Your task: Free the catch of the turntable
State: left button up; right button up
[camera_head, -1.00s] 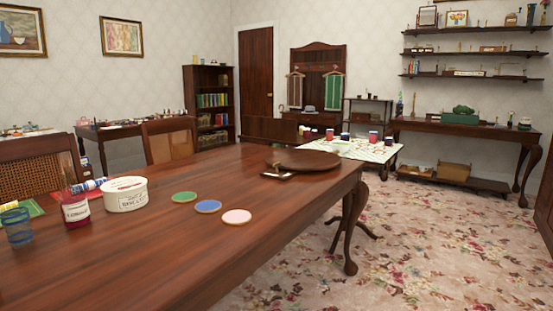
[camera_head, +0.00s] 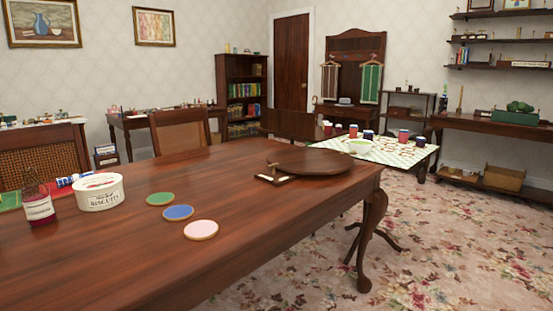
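The turntable (camera_head: 318,161) is a round dark wooden disc lying flat near the far right end of the long table. A small flat piece with a pale face (camera_head: 274,180) sits at its near left edge, with a small upright bit (camera_head: 272,166) above it; I cannot tell for sure whether this is the catch. Neither of my grippers is in view.
The wooden table (camera_head: 130,250) bears green (camera_head: 160,199), blue (camera_head: 178,213) and pink (camera_head: 201,230) coasters, a biscuit tin (camera_head: 99,192) and a red bottle (camera_head: 38,203). Chairs (camera_head: 180,132) stand behind. A checked-cloth table (camera_head: 410,152) lies beyond; carpet (camera_head: 440,250) is open at right.

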aim_at(273, 166)
jog(key=i+l+u, duration=0.1)
jog(key=l, duration=0.25)
jog(key=i+l, duration=0.2)
jog(key=l, duration=0.15)
jog(key=i+l+u, duration=0.15)
jog(key=l, duration=0.25)
